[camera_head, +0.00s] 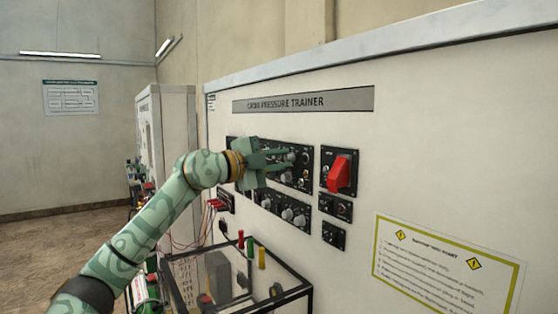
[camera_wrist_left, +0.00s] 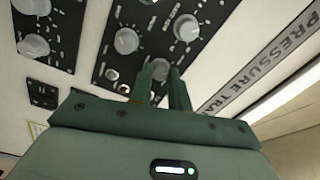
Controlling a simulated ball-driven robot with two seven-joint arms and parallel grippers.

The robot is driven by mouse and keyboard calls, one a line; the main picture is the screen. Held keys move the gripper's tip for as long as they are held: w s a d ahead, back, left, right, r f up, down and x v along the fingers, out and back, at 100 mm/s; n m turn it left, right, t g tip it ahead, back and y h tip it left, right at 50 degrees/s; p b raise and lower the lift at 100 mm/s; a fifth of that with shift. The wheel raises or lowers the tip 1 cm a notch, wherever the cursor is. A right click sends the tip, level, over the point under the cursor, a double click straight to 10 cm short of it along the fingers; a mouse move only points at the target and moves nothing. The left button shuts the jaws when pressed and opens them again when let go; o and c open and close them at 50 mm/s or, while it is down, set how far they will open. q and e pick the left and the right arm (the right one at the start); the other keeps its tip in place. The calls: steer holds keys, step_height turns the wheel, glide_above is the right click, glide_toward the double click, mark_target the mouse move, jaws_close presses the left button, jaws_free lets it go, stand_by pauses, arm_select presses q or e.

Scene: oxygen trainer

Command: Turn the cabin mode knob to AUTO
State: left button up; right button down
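My left gripper (camera_head: 288,158) reaches the upper black knob panel (camera_head: 303,181) in the head view. In the left wrist view its two fingers (camera_wrist_left: 161,76) stand apart, with a grey knob (camera_wrist_left: 160,69) showing between and just beyond their tips. I cannot tell whether they touch it. The labels are too small to read, so I cannot tell which knob is the cabin mode knob or where its pointer stands. Other pale knobs (camera_wrist_left: 127,41) and (camera_wrist_left: 187,28) sit on the same panel. My right gripper is not in view.
A red switch handle (camera_head: 340,174) stands out just right of the knob panel. A lower panel with pale knobs (camera_head: 288,214) is below. A black-framed clear case (camera_head: 285,296) stands under the panels. A yellow-bordered notice (camera_head: 440,262) is at the right.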

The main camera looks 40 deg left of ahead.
arm_select(q)
steer(key=o, duration=0.4)
steer(key=shift+a, duration=0.1)
steer(key=b+v, duration=1.3)
steer(key=v, duration=0.3)
steer(key=shift+s+f, duration=0.1)
steer(key=shift+s, duration=0.1)
